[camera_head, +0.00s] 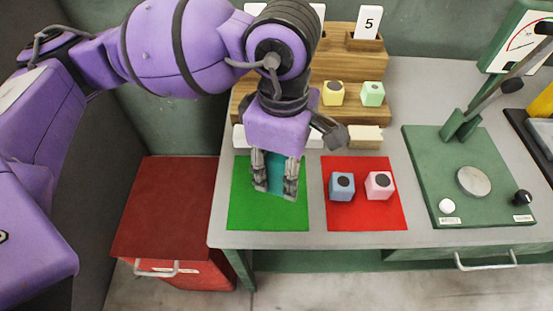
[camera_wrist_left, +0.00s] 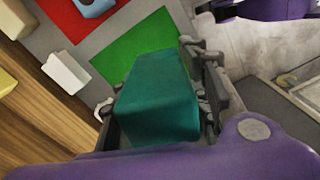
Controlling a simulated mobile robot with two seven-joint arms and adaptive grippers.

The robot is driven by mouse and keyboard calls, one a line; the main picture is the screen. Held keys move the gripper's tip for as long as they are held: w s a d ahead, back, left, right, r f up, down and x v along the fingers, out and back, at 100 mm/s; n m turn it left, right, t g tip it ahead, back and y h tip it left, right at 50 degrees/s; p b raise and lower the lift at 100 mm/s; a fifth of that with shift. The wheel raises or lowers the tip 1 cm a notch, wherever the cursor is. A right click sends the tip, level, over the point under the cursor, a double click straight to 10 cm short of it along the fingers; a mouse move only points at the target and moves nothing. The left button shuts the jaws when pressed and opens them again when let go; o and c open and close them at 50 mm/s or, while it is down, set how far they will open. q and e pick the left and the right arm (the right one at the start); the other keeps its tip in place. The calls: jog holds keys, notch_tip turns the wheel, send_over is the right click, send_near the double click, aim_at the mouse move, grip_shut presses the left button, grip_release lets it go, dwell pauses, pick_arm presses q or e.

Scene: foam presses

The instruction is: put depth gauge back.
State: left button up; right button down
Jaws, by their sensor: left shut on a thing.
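My left gripper (camera_head: 275,190) points down over the green mat (camera_head: 240,215). It is shut on a teal block (camera_head: 275,178), which shows between its fingers. In the left wrist view the teal block (camera_wrist_left: 158,100) fills the space between the fingers (camera_wrist_left: 160,105), with the green mat (camera_wrist_left: 125,50) beyond it. I cannot tell whether this block is the depth gauge; no other thing is clearly a depth gauge. Its lower end is partly hidden by the fingers, and I cannot tell whether it touches the mat. My right gripper is out of view.
A red mat (camera_head: 367,217) to the right holds a blue cube (camera_head: 342,187) and a pink cube (camera_head: 379,185). Behind, a stepped wooden rack (camera_head: 352,95) bears a yellow cube (camera_head: 333,93) and a green cube (camera_head: 372,94). A green press (camera_head: 480,150) with a dial stands at right.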

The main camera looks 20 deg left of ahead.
pick_arm(q)
jog(key=s+d+r+n, duration=0.2)
jog(key=s+d+n, duration=0.3)
jog(key=n, duration=1.2)
jog(key=shift+n, duration=0.3)
jog(key=w+a+f, duration=0.1)
jog(key=w, duration=0.1)
jog(key=w+a+f, duration=0.1)
jog(key=w+a, duration=0.1)
jog(key=w+a+f+b, duration=0.1)
jog(key=w+a, duration=0.1)
jog(key=shift+w+a+f, duration=0.2)
jog(key=shift+a+f, duration=0.05)
jog(key=shift+f, duration=0.15)
jog(key=w+a+f, duration=0.2)
jog(key=f, duration=0.1)
jog(key=a+f, duration=0.1)
jog(key=shift+w+f, duration=0.4)
jog(key=shift+w+a+f, duration=0.25)
jog(key=shift+f, duration=0.15)
jog(key=f, duration=0.3)
jog(key=shift+w+a+f, duration=0.1)
jog(key=shift+a+f, duration=0.05)
jog(key=shift+a, duration=0.05)
jog(key=shift+f, duration=0.15)
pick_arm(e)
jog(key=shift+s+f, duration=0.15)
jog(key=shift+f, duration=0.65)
